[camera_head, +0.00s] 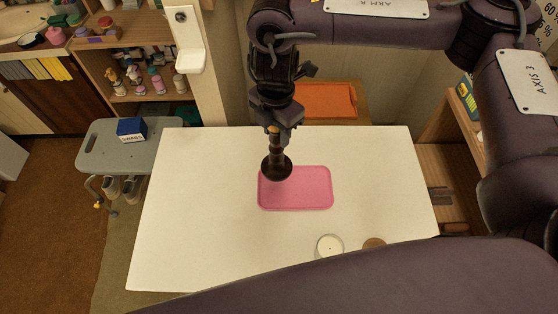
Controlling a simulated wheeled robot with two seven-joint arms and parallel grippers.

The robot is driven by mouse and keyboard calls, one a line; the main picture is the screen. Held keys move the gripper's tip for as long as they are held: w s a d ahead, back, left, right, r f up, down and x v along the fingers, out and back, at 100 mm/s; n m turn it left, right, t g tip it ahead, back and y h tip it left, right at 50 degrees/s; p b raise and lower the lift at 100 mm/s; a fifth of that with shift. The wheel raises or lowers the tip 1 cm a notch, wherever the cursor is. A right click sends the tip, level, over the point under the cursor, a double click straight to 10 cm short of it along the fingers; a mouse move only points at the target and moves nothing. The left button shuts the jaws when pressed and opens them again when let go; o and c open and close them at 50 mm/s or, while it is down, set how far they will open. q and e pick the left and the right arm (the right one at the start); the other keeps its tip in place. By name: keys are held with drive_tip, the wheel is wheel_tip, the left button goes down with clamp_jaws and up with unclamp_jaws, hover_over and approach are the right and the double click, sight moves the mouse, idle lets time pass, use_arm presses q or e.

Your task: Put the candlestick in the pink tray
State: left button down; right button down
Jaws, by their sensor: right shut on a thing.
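The candlestick (276,161) is dark brown with a wide round base and hangs upright below my right gripper (274,128). My right gripper is shut on its upper part. The pink tray (305,198) lies flat on the white table. The candlestick's base shows over the tray's upper left corner and hides part of its rim. I cannot tell whether the base touches the tray. The rest of the tray looks empty. My left gripper is not in view.
A round white candle-like thing (329,245) and a brown round thing (374,243) are near the table's front edge. An orange tray (326,100) is behind the table. A grey stool (104,148) with a blue and white box (131,129) stands at the left. The table's left side is clear.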

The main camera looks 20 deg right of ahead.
sight(276, 159)
wheel_tip(276, 159, down, 8)
drive_tip(key=shift+r+b, duration=0.1)
drive_tip(key=shift+b, duration=0.3)
drive_tip(key=shift+f+b, duration=0.4)
drive_tip(key=shift+f, duration=1.65)
drive_tip(key=c, duration=0.9)
unclamp_jaws()
drive_tip(key=shift+f, duration=0.15)
drive_tip(key=shift+r, duration=0.3)
wheel_tip(276, 159, up, 10)
drive_tip(key=shift+r+p, duration=0.1)
drive_tip(key=shift+p, duration=0.45)
drive_tip(key=shift+r, duration=0.75)
